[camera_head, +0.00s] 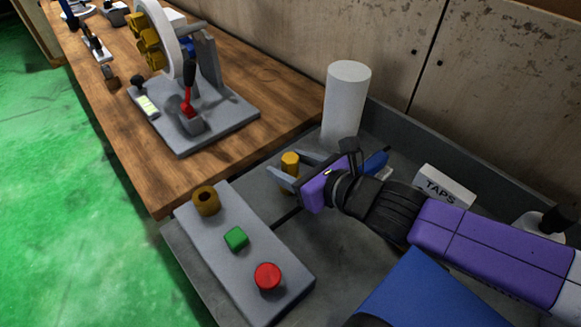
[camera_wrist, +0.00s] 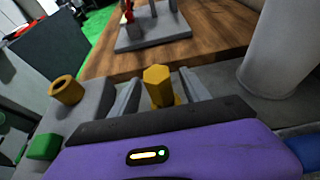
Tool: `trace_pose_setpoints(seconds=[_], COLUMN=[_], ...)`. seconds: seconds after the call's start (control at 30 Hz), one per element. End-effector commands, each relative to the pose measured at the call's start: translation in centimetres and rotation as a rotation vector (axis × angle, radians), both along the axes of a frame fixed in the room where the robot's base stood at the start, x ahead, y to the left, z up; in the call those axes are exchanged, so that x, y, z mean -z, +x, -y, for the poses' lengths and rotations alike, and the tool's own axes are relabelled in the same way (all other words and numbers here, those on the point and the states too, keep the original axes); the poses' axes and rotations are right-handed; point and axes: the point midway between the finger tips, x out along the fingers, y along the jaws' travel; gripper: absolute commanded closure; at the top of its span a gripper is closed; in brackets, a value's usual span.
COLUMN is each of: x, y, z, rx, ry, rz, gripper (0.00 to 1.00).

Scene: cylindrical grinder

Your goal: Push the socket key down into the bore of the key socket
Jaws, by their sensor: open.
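The socket key (camera_head: 290,163) is a yellow piece standing upright in the grey tray. In the wrist view its six-sided top (camera_wrist: 158,78) shows between the fingers, above a wider yellow part. My gripper (camera_head: 292,174) is open, with one finger on either side of the key; I cannot tell whether either finger touches it. The key socket (camera_head: 205,201) is a brass-yellow ring with a dark open bore, on the far end of a grey control box, left of my gripper. It also shows at the left in the wrist view (camera_wrist: 67,90).
The control box (camera_head: 222,262) also carries a green button (camera_head: 236,238) and a red button (camera_head: 267,276). A white cylinder (camera_head: 346,100) stands behind my gripper. A TAPS block (camera_head: 445,186) lies to the right. A wooden bench (camera_head: 115,120) holds a grey-based fixture (camera_head: 185,130).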

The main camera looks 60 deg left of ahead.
Motion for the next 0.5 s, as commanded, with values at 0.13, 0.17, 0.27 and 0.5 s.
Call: trace_pose_setpoints(seconds=[0.13, 0.17, 0.27, 0.5], x=[0.01, 0.01, 0.01, 0.00], y=[0.04, 0.04, 0.04, 0.03], z=[-0.03, -0.03, -0.02, -0.01], rx=[0.001, 0.001, 0.001, 0.001], ry=[0.000, 0.000, 0.000, 0.000], rz=[0.001, 0.001, 0.001, 0.001], gripper=[0.45, 0.45, 0.59, 1.00])
